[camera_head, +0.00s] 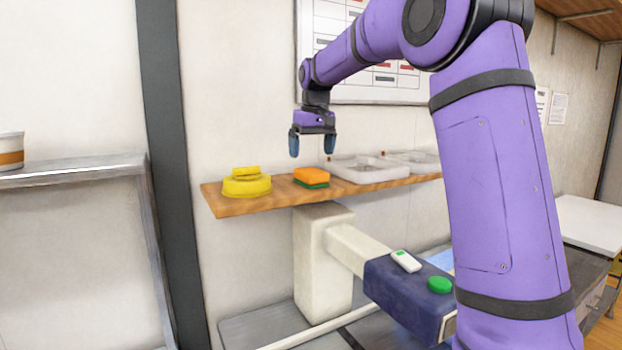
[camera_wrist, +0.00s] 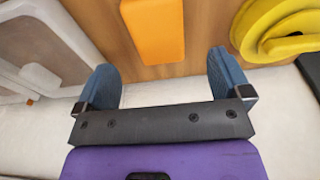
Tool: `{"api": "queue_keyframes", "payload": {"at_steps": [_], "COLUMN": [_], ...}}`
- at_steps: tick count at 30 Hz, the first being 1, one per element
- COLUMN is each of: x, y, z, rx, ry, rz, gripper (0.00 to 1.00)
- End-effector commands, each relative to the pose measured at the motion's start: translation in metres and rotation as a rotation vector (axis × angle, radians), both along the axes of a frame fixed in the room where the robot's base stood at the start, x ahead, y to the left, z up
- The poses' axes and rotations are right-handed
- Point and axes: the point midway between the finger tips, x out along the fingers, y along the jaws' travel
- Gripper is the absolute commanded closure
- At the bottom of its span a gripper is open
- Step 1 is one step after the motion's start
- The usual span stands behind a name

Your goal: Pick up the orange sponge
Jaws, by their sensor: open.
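The orange sponge (camera_head: 312,175) lies on the wooden shelf, with a green layer under its orange top. In the wrist view its orange top (camera_wrist: 155,28) shows at the top centre, cut off by the frame edge, beyond the fingertips and roughly in line with the gap between them. My gripper (camera_head: 312,146) is open and empty, with its blue fingers pointing down above the shelf near the sponge. In the wrist view my gripper (camera_wrist: 168,85) has its fingers wide apart, and nothing is between them.
A yellow coiled object (camera_head: 247,185) sits left of the sponge. White bento trays (camera_head: 365,178) stand to its right. The wooden shelf (camera_head: 240,207) is narrow and meets the wall. Below are a blue block (camera_head: 405,300), a white remote-like item (camera_head: 405,260) and a green disc (camera_head: 439,285).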

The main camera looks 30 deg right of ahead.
Motion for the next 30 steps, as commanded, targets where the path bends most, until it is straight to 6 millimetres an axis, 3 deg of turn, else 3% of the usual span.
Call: {"api": "queue_keyframes", "payload": {"at_steps": [10,19,28,29,30], "x": [0.004,0.008,0.009,0.009,0.009], "y": [-0.001,-0.003,-0.002,-0.002,-0.002], "z": [-0.029,-0.067,-0.072,-0.072,-0.072], "rx": [0.0,0.0,0.0,0.0,0.0], "ry": [0.002,0.001,0.0,0.0,0.0], "rz": [-0.001,-0.001,0.0,0.0,0.0], "gripper": [0.04,0.04,0.04,0.07,0.16]}}
